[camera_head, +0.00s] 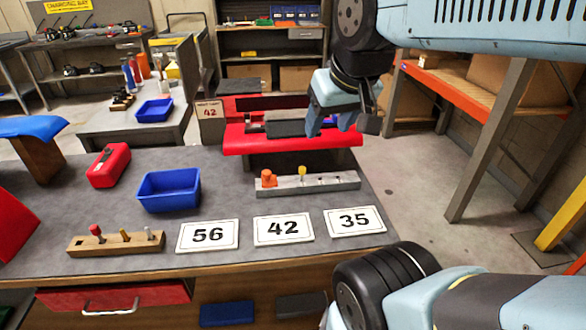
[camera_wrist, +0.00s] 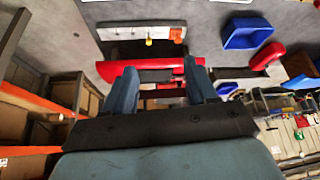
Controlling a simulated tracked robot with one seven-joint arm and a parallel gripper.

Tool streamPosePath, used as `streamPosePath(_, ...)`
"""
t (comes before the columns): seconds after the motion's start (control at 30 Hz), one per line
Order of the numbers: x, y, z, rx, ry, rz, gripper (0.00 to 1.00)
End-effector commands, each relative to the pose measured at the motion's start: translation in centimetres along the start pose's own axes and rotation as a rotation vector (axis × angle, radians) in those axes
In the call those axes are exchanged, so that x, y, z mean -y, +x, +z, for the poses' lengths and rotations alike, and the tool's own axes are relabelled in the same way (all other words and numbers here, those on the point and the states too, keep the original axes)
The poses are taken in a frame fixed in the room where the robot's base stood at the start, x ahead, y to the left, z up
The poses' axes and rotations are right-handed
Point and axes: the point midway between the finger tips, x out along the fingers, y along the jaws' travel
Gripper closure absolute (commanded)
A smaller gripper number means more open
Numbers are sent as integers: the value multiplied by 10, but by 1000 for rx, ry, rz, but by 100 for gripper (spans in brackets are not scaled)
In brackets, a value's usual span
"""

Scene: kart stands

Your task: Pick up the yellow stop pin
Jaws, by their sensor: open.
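A yellow stop pin (camera_head: 302,171) stands upright in a grey metal bar (camera_head: 335,183) near the right end of the workbench. It also shows as a small yellow spot in the wrist view (camera_wrist: 149,42). An orange knobbed pin (camera_head: 268,178) stands at the bar's left end, and the holes to the right look empty. My gripper (camera_head: 343,124) is open and empty, above the red kart part behind the bar and apart from the pin. In the wrist view its two blue fingers (camera_wrist: 161,85) are spread, with the bar beyond their tips.
A wooden block (camera_head: 88,247) holds a red, a brass-yellow and a grey pin. A blue bin (camera_head: 168,189), a red box (camera_head: 109,166) and number cards 56, 42 (camera_head: 283,229) and 35 lie on the bench. The red kart part (camera_head: 290,145) stands behind the bar. An orange-edged rack (camera_head: 450,87) is at right.

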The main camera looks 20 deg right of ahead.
Motion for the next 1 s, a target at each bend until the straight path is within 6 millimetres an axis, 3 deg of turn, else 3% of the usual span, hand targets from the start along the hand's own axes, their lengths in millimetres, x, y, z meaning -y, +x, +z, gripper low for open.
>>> streamPosePath(0.37, 0, 2, -4, 8, -1, 0, 48)
streamPosePath(0.67, -6, 25, -37, 84, -5, -4, 48)
streamPosePath(1.0, -14, 65, -78, 181, -12, -7, 48)
